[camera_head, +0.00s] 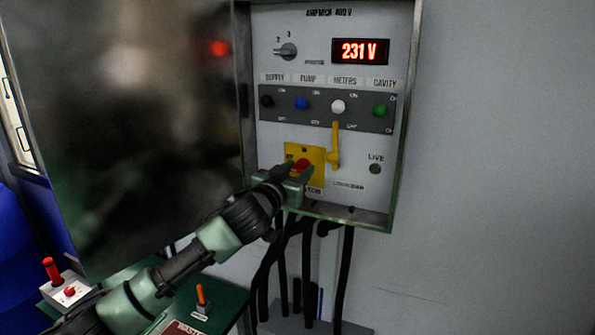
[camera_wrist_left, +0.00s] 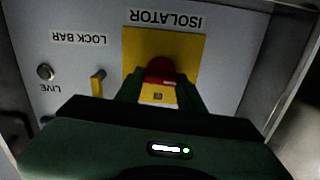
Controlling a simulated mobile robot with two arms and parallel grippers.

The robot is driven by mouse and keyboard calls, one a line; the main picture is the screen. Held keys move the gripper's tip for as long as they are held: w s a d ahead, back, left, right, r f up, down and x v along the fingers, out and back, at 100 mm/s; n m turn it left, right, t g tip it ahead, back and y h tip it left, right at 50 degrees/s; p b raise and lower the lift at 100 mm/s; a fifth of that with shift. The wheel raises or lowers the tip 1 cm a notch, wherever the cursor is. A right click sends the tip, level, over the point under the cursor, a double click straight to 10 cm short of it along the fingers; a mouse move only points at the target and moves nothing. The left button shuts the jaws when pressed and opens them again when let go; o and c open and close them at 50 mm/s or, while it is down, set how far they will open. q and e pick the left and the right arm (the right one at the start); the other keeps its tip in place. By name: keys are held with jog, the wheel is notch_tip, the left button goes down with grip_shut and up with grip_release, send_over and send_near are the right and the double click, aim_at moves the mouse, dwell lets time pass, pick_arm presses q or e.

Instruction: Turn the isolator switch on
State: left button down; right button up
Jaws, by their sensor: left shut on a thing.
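The isolator switch is a red knob (camera_head: 303,165) on a yellow plate (camera_head: 318,154) at the lower left of the grey panel. It also shows in the left wrist view as a red knob (camera_wrist_left: 160,70) on its yellow plate (camera_wrist_left: 187,48), upside down under the ISOLATOR label. My left gripper (camera_head: 297,172) is shut on the red knob, one finger on each side, in the left wrist view (camera_wrist_left: 159,92) too. The gripper hides part of the knob and plate. The yellow lock bar (camera_head: 334,145) hangs beside the plate's right edge. My right gripper is not in view.
Above the plate sits a switch row (camera_head: 320,108) with black, blue, white and green knobs. The display (camera_head: 360,51) reads 231 V. The LIVE lamp (camera_head: 375,169) looks dark. The open cabinet door (camera_head: 120,130) stands left. Black cables (camera_head: 345,270) hang below.

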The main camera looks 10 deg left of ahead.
pick_arm(q)
jog(key=m, duration=0.4)
jog(key=shift+d, duration=0.1)
jog(key=m, duration=0.4)
jog(key=shift+f+m, duration=0.1)
jog(key=shift+m, duration=0.2)
jog(key=m, duration=0.4)
jog(key=shift+d, duration=0.1)
jog(key=shift+f+m, duration=0.2)
jog(key=shift+m, duration=2.1)
jog(key=c, duration=0.9)
grip_release()
